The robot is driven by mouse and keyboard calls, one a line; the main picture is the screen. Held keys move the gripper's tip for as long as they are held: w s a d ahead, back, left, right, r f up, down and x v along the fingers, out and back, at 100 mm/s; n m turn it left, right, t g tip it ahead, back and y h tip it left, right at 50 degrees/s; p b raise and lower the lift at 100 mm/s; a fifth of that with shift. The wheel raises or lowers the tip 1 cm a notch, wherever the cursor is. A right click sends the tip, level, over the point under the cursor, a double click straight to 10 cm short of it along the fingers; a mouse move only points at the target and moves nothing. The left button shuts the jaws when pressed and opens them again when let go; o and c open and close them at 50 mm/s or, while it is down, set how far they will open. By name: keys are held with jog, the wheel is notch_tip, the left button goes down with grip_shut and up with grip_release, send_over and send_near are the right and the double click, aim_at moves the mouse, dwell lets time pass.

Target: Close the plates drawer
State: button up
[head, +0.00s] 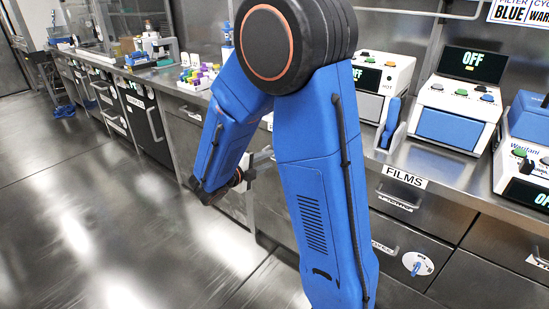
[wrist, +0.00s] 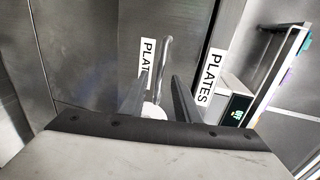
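The plates drawer (wrist: 90,55) shows in the wrist view as a grey metal front with a white PLATES label (wrist: 147,62) and a bar handle (wrist: 165,50). A second PLATES label (wrist: 209,77) is on the metal strip to its right. My gripper (wrist: 159,77) is open, its two dark fingers apart, with the handle seen between them. I cannot tell whether either finger touches the handle. In the head view my gripper (head: 246,178) is low by the cabinet fronts, and my blue arm hides most of the drawers there. How far the drawer stands out cannot be told.
The counter carries a device with a blue front (head: 452,128), a white device (head: 383,78) and a rack of coloured caps (head: 199,76). A FILMS label (head: 404,178) marks drawers at the right. The floor (head: 95,215) at the left is clear.

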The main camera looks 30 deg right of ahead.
aim_at(273, 157)
jog(key=shift+x, duration=2.5)
jog(key=shift+c, duration=0.2)
grip_shut()
